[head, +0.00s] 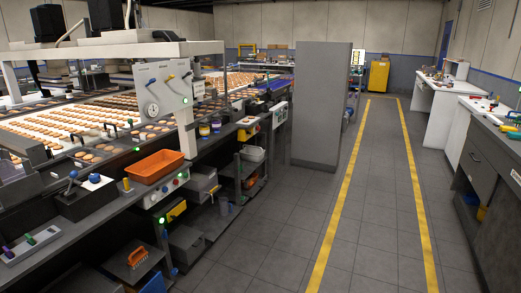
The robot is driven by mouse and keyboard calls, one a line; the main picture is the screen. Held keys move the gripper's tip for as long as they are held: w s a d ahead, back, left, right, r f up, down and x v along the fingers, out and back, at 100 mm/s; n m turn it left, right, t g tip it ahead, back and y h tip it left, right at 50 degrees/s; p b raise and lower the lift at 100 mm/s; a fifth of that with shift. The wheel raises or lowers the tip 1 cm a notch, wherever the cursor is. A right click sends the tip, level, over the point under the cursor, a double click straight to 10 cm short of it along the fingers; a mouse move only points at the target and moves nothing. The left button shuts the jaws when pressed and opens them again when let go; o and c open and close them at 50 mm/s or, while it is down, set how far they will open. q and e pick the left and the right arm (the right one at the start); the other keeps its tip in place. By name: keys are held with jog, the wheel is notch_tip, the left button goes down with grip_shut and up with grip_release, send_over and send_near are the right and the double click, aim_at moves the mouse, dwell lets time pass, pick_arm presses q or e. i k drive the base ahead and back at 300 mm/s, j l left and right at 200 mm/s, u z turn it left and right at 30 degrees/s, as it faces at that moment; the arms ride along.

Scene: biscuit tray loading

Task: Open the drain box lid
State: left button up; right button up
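I cannot make out a drain box or its lid for certain. A grey box (187,241) sits low under the biscuit line at the left, partly in shadow. Another grey box (203,179) is on a shelf above it. I cannot tell whether either is the drain box. Neither of my grippers is in the head view.
A biscuit conveyor (60,122) runs along the left, with an orange tray (155,167) on its front ledge. A tall grey cabinet (320,105) stands ahead. Yellow lines (345,190) mark a clear aisle. A dark counter (500,160) is at the right.

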aim_at(184, 237)
jog(key=i, duration=1.05)
jog(key=i+u, duration=0.1)
jog(key=i, duration=0.9)
